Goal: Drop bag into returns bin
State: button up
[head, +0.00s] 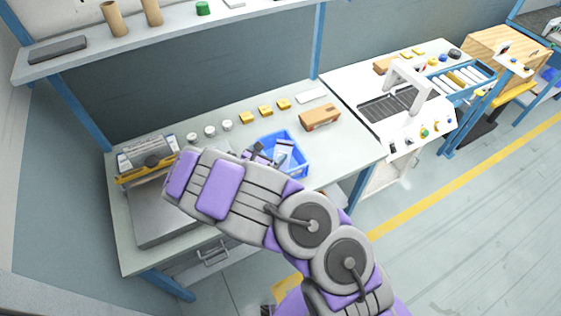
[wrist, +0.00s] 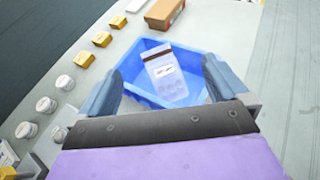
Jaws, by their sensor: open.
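The blue returns bin (head: 297,165) stands on the bench, right of my gripper (head: 260,153) in the head view. It also shows in the wrist view (wrist: 127,67), below and ahead of my gripper (wrist: 164,70). The clear bag (wrist: 170,82) has a dark brown top strip and a white label. It appears inside the bin, tilted, with its top near the far wall; exact contact is unclear. The bag also shows in the head view (head: 283,151). My gripper's fingers are spread apart and empty, with the bag seen between them and apart from both.
Several white-lidded jars (head: 210,130) and yellow blocks (head: 265,110) line the bench behind the bin. A brown box (head: 320,117) sits to its right. A sealing machine (head: 148,158) stands at the left. A white machine (head: 390,105) stands beyond the bench's right end.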

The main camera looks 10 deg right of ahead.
jog(key=v, duration=0.8)
jog(key=shift+s+a, duration=0.2)
jog(key=shift+a, duration=0.25)
jog(key=shift+r, duration=0.1)
